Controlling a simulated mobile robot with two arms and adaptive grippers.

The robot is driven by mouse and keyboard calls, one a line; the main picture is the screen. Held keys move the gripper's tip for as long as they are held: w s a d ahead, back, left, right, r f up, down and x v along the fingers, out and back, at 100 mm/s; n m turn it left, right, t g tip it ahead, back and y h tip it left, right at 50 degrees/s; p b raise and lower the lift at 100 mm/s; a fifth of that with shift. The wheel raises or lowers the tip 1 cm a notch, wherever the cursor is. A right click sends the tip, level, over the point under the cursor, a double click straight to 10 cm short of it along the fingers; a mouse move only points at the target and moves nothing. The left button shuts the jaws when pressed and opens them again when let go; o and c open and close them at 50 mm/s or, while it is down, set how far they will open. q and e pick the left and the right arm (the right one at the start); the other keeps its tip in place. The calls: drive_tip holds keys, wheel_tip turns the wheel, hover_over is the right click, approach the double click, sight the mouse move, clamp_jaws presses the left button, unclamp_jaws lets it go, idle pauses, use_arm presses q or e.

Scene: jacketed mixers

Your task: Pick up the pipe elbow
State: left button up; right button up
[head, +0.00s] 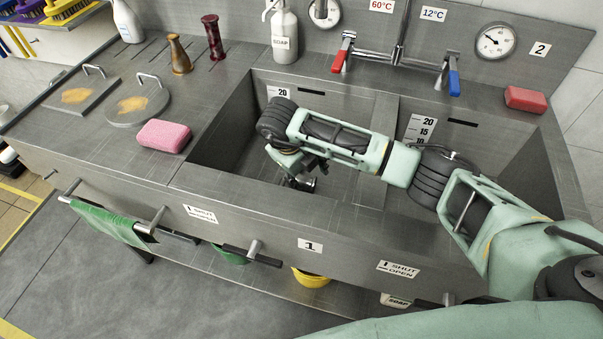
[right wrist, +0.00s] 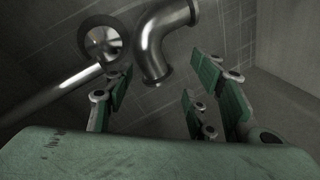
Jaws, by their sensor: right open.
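The pipe elbow (right wrist: 152,42) is a shiny curved metal pipe on the grey floor of the left basin, in the upper middle of the right wrist view. My right gripper (right wrist: 165,88) is open, with green pads on its fingers. The near end of the elbow shows between the fingertips, and I see no pad touching it. In the head view my right gripper (head: 296,163) reaches down into the left basin, and my arm hides part of it. Shiny metal (head: 302,184) shows just below it; I cannot tell whether that is the elbow. My left gripper is not in view.
A round metal fitting (right wrist: 102,40) and a straight metal rod (right wrist: 52,94) lie left of the elbow. Basin walls (head: 225,123) enclose the gripper. A pink sponge (head: 164,136), soap bottle (head: 284,34) and red-and-blue-handled tap (head: 398,52) stand around the basin.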

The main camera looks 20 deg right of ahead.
sight(307, 179)
drive_tip(key=x, duration=0.4)
drive_tip(key=shift+a+f, duration=0.15)
drive_tip(key=shift+a, duration=0.05)
drive_tip(key=shift+c, duration=0.4)
clamp_jaws()
